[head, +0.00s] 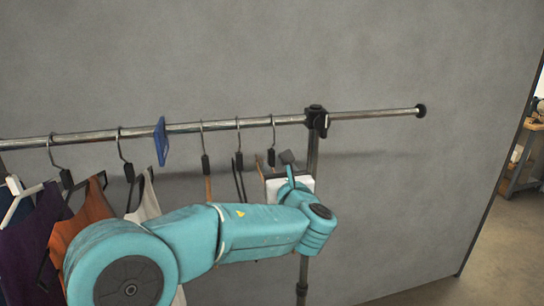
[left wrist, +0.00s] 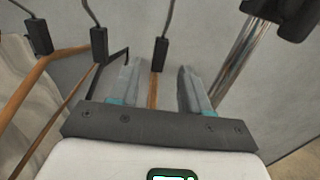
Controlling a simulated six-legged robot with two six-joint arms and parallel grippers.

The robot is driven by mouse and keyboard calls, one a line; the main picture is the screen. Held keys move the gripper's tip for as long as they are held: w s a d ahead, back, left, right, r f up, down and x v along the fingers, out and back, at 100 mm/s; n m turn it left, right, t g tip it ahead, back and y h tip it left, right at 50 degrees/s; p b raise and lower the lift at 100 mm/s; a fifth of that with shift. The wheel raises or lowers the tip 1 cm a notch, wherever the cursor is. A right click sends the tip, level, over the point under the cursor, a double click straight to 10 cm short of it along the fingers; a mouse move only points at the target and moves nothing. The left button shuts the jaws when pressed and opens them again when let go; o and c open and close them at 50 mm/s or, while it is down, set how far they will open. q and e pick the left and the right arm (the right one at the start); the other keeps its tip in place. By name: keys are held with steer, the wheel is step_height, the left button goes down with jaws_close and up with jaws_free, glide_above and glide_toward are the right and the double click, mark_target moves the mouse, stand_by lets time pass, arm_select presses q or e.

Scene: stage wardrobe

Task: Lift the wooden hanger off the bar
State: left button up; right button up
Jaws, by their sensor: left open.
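The wooden hanger (left wrist: 153,90) hangs from the metal bar (head: 265,121) by its dark hook. In the left wrist view, its wooden part stands edge-on between the two fingers of my left gripper (left wrist: 160,85), with clear space on both sides. Its black collar (left wrist: 161,53) is just beyond the fingertips. In the head view, my left gripper (head: 277,163) is at the rightmost hanger, below the bar, and the hanger's lower part is hidden behind my gripper and arm. The gripper is open. My right gripper is not in view.
A black-framed hanger (head: 238,164) and another with a wooden part (head: 208,188) hang close to the left. Further left are a blue tag (head: 161,141) on the bar and garments (head: 77,218). An upright post (head: 312,155) with a clamp (head: 317,119) stands close to the right.

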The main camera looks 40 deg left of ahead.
mark_target(272, 147)
arm_select(q)
steer(key=x, duration=0.4)
steer(key=shift+a+p, duration=0.15)
steer(key=shift+p, duration=0.2)
steer(key=shift+x, duration=0.75)
steer(key=shift+w, duration=0.1)
jaws_close()
steer(key=shift+r, duration=0.15)
steer(key=shift+r+p, duration=1.3)
steer(key=shift+r, duration=0.3)
